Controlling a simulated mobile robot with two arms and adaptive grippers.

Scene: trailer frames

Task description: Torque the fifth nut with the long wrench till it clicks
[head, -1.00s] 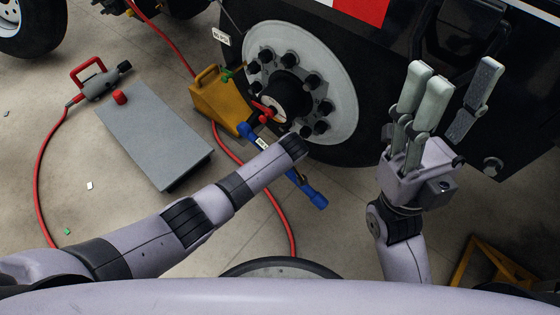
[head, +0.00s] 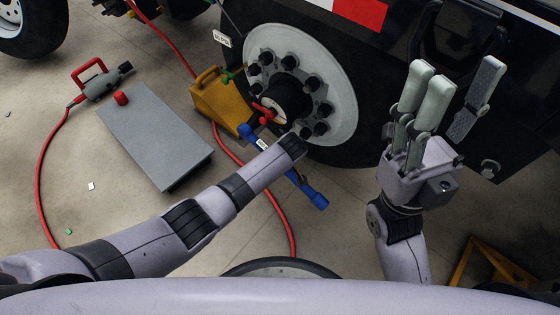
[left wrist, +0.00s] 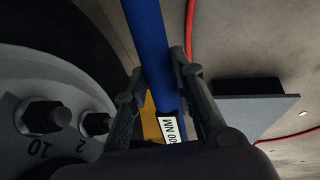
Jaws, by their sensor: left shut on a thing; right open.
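The long blue wrench (head: 314,196) runs slantwise beside the wheel's hub in the head view, its middle hidden behind my left arm. My left gripper (left wrist: 163,76) is shut on the wrench's blue shaft, just above a white label ending in "00 NM" (left wrist: 175,131); the head view hides its fingers. The pale wheel (head: 346,118) carries several black nuts (head: 312,82) around a black hub. In the left wrist view, nuts by the marks 10 (left wrist: 42,117) and 2 (left wrist: 97,123) show left of the fingers. The wrench's engagement with a nut cannot be seen. My right gripper (head: 458,76) is open and empty.
A yellow chock (head: 207,97) stands by the tyre, and a red hose (head: 262,187) runs past it. A grey ramp-like plate (head: 155,135) and an air tool with a red handle (head: 97,82) lie at left. A yellow stand (head: 500,262) is at lower right.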

